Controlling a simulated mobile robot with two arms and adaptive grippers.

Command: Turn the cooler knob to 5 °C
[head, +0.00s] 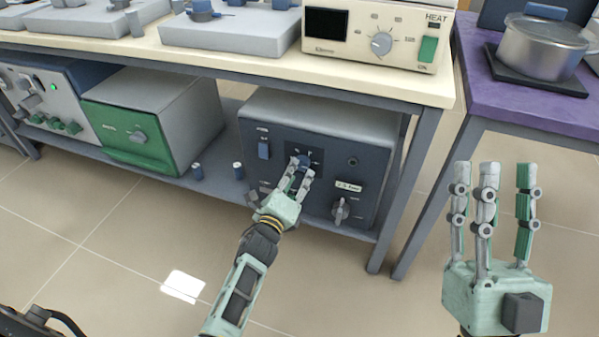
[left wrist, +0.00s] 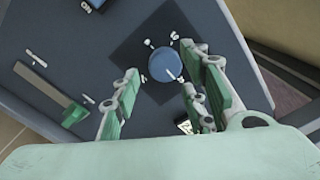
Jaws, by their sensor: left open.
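The blue round knob (left wrist: 165,65) sits on a dark square plate with white marks, on the front of a grey unit with a dark blue panel (head: 270,168). In the head view the knob (head: 304,160) is partly covered by my fingers. My left gripper (head: 300,176) is open at the panel. In the left wrist view its fingers (left wrist: 158,78) stand on either side of the knob; contact cannot be told. My right gripper (head: 491,170) is open and empty, raised at the right.
The same panel has a blue switch (head: 263,150) and a grey knob (head: 341,210) with a label above it. A green-fronted unit (head: 120,135) stands left on the shelf. The bench top (head: 400,85) overhangs the panel. A purple table (head: 500,108) stands at right.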

